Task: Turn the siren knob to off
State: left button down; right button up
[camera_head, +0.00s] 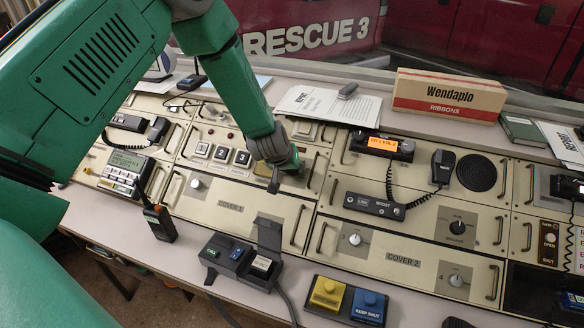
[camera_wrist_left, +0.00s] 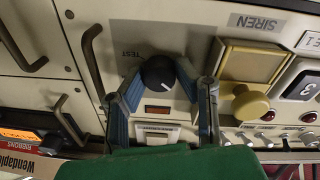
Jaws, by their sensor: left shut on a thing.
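The siren knob (camera_wrist_left: 158,72) is a round black dial with a white pointer line. It sits on a cream panel with the word TEST printed beside it and a SIREN label (camera_wrist_left: 257,23) nearby. In the wrist view the pointer line slants toward the lower right. My left gripper (camera_wrist_left: 160,78) has its two blue-grey fingers on opposite sides of the knob, shut on it. In the head view the left gripper (camera_head: 284,178) reaches down onto the panel and hides the knob. My right gripper is not in view.
Metal handles (camera_wrist_left: 92,60) stand up on the other side. A hinged-lid box (camera_head: 262,262) and yellow and blue buttons (camera_head: 328,292) lie in front. A Wendaplo box (camera_head: 448,95) stands behind.

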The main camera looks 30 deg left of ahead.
pick_arm(q)
jog(key=shift+s+d+f+n, duration=0.1)
jog(key=shift+f+n, duration=0.05)
jog(key=shift+n, duration=0.4)
jog(key=shift+s+f+n, duration=0.1)
jog(key=shift+n, duration=0.45)
jog(key=c, duration=1.3)
grip_release()
jog(key=shift+o, duration=0.4)
jog(key=shift+w, duration=0.2)
jog(key=shift+r, duration=0.1)
